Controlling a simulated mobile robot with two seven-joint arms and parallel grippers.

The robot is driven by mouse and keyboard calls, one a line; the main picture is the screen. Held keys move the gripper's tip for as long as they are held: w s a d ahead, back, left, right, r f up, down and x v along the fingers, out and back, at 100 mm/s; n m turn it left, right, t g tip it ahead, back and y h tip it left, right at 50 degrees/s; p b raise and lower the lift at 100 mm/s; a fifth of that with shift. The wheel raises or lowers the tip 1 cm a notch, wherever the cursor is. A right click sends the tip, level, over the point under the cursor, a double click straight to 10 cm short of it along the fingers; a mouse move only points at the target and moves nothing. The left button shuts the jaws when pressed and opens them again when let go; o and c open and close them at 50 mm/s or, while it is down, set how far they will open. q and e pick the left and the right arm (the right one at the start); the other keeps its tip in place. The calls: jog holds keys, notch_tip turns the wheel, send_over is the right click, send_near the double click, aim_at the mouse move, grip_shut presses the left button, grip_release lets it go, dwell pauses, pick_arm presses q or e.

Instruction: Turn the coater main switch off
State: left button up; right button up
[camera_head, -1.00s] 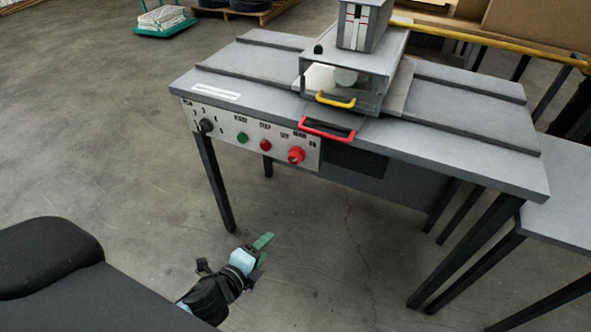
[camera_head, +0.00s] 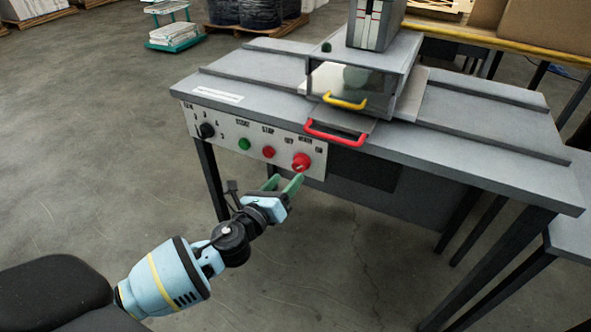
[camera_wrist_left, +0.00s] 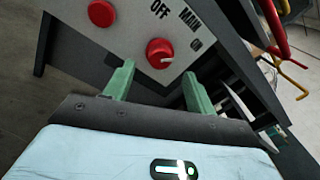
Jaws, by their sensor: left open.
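The coater (camera_head: 420,130) is a grey table with a white control panel (camera_head: 225,145) on its front left. The main switch is a red rotary knob (camera_head: 302,162) at the panel's right end, between OFF and ON labels. My left gripper (camera_head: 284,183) is open, with green fingers just below and in front of the knob. In the wrist view its fingertips (camera_wrist_left: 157,75) lie either side of the knob, apart from it. My right gripper is out of view.
A black dial (camera_head: 206,130), a green start button (camera_head: 244,144) and a red stop button (camera_head: 269,152) sit left of the switch. A red handle (camera_head: 335,132) and a yellow handle (camera_head: 345,101) stick out above. The floor in front is clear.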

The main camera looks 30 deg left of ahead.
aim_at(297, 168)
pick_arm(q)
jog(key=w, duration=0.5)
jog(key=shift+w+d+b, duration=0.2)
jog(key=shift+w+b, duration=0.1)
jog(key=c, duration=0.8)
